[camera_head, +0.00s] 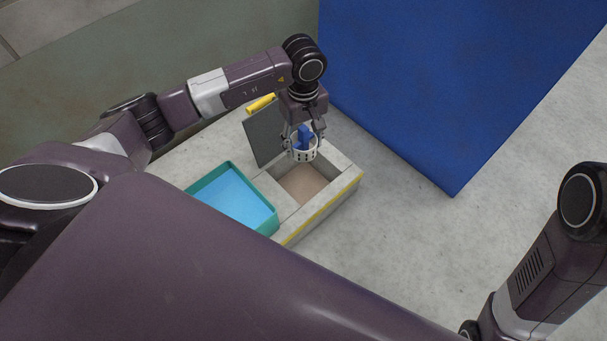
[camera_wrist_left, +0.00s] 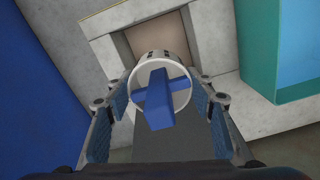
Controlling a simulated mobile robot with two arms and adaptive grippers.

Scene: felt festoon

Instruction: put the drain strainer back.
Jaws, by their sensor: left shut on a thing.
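The drain strainer is a white perforated cup (camera_head: 304,153) with a blue cross-shaped handle (camera_head: 303,136). My left gripper (camera_head: 303,140) is shut on it and holds it above the back part of the drain opening (camera_head: 304,184), a square recess with a brownish floor in a pale concrete block. In the left wrist view the strainer (camera_wrist_left: 180,85) sits between the two fingers of my left gripper (camera_wrist_left: 160,105), with the recess (camera_wrist_left: 160,38) beyond it. The strainer looks roughly upright and apart from the recess floor. My right gripper is not in view.
A grey lid with a yellow edge (camera_head: 263,135) stands upright behind the recess. A teal tray with a light blue inside (camera_head: 273,221) is left of it. A large blue panel (camera_head: 420,80) rises at the back right. The pale floor at right is clear.

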